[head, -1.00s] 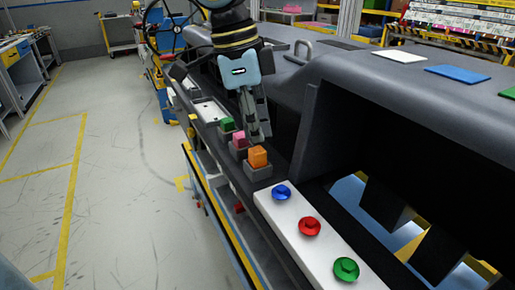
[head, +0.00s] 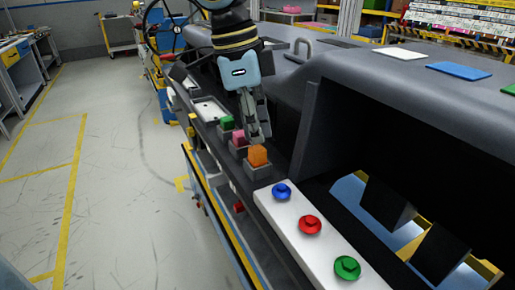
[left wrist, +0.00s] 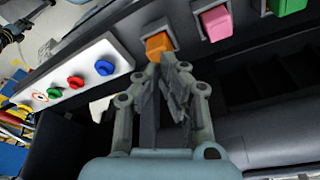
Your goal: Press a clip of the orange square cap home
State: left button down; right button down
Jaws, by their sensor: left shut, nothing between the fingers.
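The orange square cap (head: 258,155) sits in a grey square holder (head: 257,171) on the dashboard ledge, and looks slightly tilted. In the left wrist view the orange cap (left wrist: 158,46) is just beyond my fingertips. My left gripper (head: 260,138) is shut and empty, pointing down just behind the cap; in the left wrist view its fingertips (left wrist: 168,62) are close to the cap's edge. I cannot tell whether they touch it. The clips of the cap are too small to make out. My right gripper is not in view.
A pink cap (head: 239,138) and a green cap (head: 227,122) sit in holders behind the orange one. A white panel with blue (head: 281,191), red (head: 310,224) and green (head: 347,267) round knobs lies in front. The dark dashboard body (head: 400,110) rises on the right.

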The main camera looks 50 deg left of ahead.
pick_arm(q)
jog(key=shift+f+b, duration=0.95)
jog(key=shift+f, duration=0.1)
dwell(0.4)
dwell(0.5)
notch_tip(320, 180, up, 8)
jog(key=p, duration=0.8)
